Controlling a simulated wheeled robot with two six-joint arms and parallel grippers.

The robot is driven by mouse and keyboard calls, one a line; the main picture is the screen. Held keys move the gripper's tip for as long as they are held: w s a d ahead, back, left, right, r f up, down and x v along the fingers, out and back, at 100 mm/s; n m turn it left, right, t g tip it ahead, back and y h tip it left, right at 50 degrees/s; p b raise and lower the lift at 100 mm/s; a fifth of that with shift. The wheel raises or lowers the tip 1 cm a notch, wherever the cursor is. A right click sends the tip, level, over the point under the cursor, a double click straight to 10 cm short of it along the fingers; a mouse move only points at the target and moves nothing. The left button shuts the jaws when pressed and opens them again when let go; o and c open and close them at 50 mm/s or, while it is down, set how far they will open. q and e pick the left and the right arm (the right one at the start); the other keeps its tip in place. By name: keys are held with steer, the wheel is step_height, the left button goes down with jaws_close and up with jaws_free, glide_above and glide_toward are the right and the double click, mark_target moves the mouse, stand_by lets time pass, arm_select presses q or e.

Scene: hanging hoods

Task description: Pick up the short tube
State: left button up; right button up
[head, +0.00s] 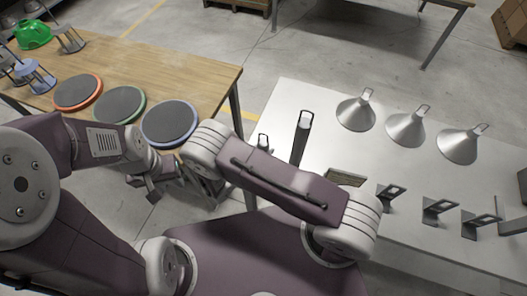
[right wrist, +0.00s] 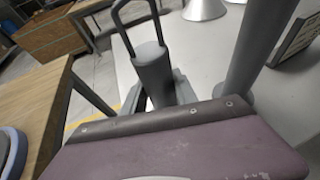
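The short tube (right wrist: 154,72) is a grey cylinder with a tall wire-like loop handle on top. In the right wrist view it stands just beyond my purple gripper housing, which hides its lower end. My right gripper (right wrist: 158,96) has dark finger parts on both sides of the tube; they look apart, and contact is not clear. My left gripper (head: 180,191) looks open and empty, between the tables.
A taller tube (head: 301,142) stands right of the short one on the white table (head: 290,98). Several conical hoods (head: 405,128) and grey brackets (head: 438,208) lie further right. The wooden table (head: 190,68) holds round discs (head: 170,123) and a green hood (head: 33,34).

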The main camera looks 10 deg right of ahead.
jaws_close()
step_height(320, 180, up, 10)
stand_by(0.4)
